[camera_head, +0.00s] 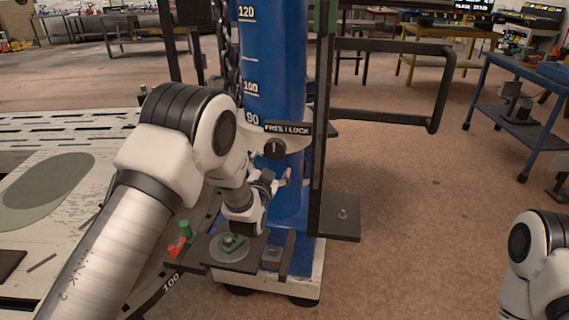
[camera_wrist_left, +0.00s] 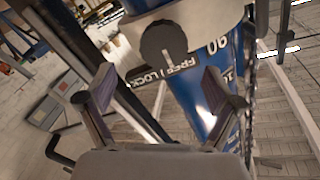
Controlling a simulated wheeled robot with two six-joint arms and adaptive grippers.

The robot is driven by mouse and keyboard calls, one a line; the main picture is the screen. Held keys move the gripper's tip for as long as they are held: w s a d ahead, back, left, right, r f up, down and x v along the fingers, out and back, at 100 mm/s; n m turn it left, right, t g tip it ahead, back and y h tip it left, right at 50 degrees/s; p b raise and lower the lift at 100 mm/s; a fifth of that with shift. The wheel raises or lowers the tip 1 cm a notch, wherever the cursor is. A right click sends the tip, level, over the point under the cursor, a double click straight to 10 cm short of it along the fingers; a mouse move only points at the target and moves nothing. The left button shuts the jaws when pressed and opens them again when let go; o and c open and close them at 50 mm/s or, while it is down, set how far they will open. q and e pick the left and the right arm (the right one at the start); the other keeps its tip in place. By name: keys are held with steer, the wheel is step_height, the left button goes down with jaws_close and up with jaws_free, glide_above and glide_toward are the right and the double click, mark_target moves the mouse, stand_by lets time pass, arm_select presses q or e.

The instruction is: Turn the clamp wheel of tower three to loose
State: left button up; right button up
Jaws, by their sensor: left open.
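The blue tower (camera_head: 272,60) stands upright in the middle of the head view, with a white scale; no tower number is readable. A round black knob with a white pointer line (camera_head: 275,149) sits on its pale collar, under a FREE | LOCK label (camera_head: 288,128). The pointer looks close to upright, toward the label's middle. In the left wrist view the knob (camera_wrist_left: 160,43) is beyond the fingertips and the label is upside down. My left gripper (camera_head: 283,180) is open and empty, just below the knob and apart from it. My right gripper is out of view.
A dark post with a handle frame (camera_head: 432,95) stands right of the tower. A plate with a green block (camera_head: 232,243) lies below my left gripper. A pale bench (camera_head: 75,130) is at left, a blue cart (camera_head: 520,125) at right. The floor between is clear.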

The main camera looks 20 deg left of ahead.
mark_target(274, 151)
arm_select(q)
steer(key=w, duration=0.5)
steer(key=w+a, duration=0.1)
steer(key=w, duration=0.1)
steer(key=shift+w+r+p, duration=0.15)
steer(key=shift+w+p, duration=0.15)
steer(key=shift+w, duration=0.1)
steer(key=c, duration=1.1)
